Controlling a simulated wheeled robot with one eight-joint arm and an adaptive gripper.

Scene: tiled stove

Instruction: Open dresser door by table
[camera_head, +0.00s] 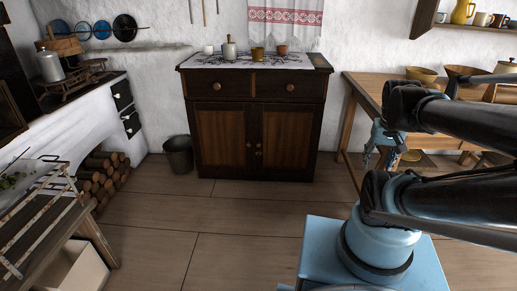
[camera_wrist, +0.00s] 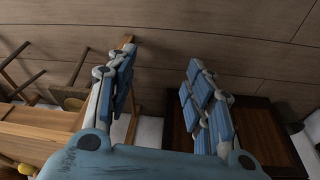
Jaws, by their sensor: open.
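The dark brown dresser (camera_head: 222,112) stands against the back wall, with two drawers above two panelled doors. Its right door (camera_head: 287,140), on the side of the wooden table (camera_head: 362,92), is closed and has a small round knob (camera_head: 259,153) near its inner edge. The left door (camera_head: 221,137) is closed too. My gripper (camera_head: 377,156) is right of the dresser, in front of the table, apart from both. In the wrist view my gripper (camera_wrist: 160,62) has its fingers spread with nothing between them. The dresser (camera_wrist: 259,135) shows there partly behind the right finger; no knob can be made out.
A dark bucket (camera_head: 178,155) stands left of the dresser. Cups stand on the cloth-covered dresser top, and bowls on the table. A slatted bench (camera_head: 50,215) and stacked firewood (camera_head: 105,172) are at left. The wooden floor (camera_head: 215,215) before the dresser is clear.

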